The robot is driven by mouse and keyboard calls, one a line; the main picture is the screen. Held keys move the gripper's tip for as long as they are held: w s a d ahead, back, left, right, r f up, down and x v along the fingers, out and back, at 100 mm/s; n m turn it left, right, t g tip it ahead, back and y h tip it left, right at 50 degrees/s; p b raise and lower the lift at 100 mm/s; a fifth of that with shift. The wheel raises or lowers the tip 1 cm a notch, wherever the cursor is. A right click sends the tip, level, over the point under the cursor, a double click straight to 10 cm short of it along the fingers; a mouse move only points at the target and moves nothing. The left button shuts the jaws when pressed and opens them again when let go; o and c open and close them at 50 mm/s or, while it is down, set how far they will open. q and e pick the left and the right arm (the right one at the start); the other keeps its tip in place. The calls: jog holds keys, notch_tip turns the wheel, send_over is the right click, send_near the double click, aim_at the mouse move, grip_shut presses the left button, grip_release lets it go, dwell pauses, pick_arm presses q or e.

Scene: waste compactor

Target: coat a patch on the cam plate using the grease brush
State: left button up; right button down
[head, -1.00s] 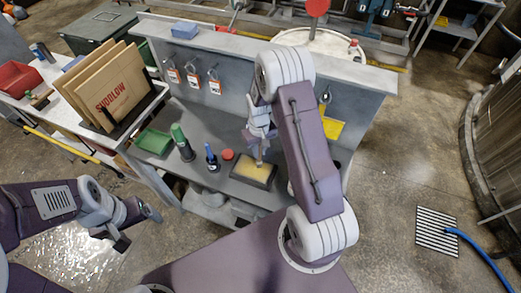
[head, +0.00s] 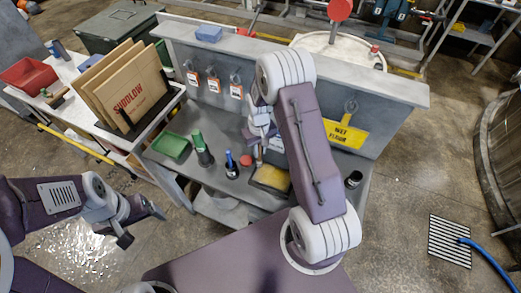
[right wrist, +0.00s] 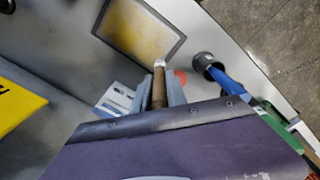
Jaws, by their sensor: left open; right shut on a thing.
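My right gripper (head: 262,140) is shut on the grease brush, whose brown handle and pale tip show between the fingers in the right wrist view (right wrist: 158,84). A dark-rimmed rectangle with a yellowish face (head: 272,180) lies on the bench; I cannot tell whether it is the cam plate or a grease tray. It also shows in the right wrist view (right wrist: 140,30). The brush tip is near its edge; contact cannot be told. My left gripper (head: 142,227) is open and empty, in front of the bench. My right arm hides part of the bench.
On the grey bench (head: 225,178) stand a green tray (head: 169,146), a green bottle (head: 203,152), a blue-topped bottle (head: 231,165) and a red round thing (head: 246,160). A yellow sign (head: 346,134) and several tags hang on the back panel. A cart with cardboard (head: 130,92) stands left.

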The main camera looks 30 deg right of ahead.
notch_tip(320, 180, up, 5)
jog(key=p, duration=0.3)
jog(key=shift+s+d, duration=0.1)
jog(key=shift+s, duration=0.05)
jog(key=shift+r+p, duration=0.4)
jog(key=shift+p, duration=0.2)
jog(key=shift+w+r+p, duration=0.25)
jog(key=shift+r+p, duration=0.6)
jog(key=shift+r, duration=0.3)
jog(key=shift+s, duration=0.2)
jog(key=shift+w, duration=0.15)
